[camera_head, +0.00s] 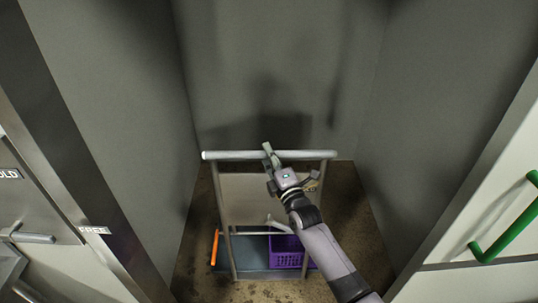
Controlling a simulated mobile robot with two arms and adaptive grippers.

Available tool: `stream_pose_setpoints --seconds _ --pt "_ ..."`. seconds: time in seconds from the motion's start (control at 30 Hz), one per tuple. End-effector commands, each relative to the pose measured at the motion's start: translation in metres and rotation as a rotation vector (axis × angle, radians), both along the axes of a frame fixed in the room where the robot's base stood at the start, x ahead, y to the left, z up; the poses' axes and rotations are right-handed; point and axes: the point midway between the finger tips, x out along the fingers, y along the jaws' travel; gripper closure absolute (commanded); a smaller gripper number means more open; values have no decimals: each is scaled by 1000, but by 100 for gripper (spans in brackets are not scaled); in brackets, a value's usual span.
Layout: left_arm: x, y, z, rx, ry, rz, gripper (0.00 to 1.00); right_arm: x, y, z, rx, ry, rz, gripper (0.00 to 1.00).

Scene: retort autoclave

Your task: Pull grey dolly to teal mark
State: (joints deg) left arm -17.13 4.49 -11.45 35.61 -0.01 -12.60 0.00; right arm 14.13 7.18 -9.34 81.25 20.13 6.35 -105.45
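The grey dolly (226,210) stands in a narrow alcove, with its pale horizontal handle bar (232,155) on top towards me. Its low blue-grey deck (250,252) shows below, between the uprights. My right gripper (293,161) is at the bar, right of its middle. Its fingers are spread apart: one crosses over the bar and the other is lower on the right. Whether they touch the bar I cannot tell. My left gripper is not in view. No teal mark is in view.
A purple crate (286,251) and an orange item (214,247) are at the deck. Grey walls (120,80) close in left, right and behind. Brown floor (345,215) shows around the dolly.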

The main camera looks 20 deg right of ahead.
Motion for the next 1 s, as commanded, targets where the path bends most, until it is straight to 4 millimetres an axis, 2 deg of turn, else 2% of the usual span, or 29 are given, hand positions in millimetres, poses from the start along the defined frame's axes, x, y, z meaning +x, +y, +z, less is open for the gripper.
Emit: stream_pose_setpoints --seconds 0.3,0.83,1.0 --pt "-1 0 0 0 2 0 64 0 0 0 0 0 0 100" --pt "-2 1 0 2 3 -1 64 0 0 0 1 1 0 100" --pt "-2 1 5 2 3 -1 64 -6 2 0 1 3 1 100"
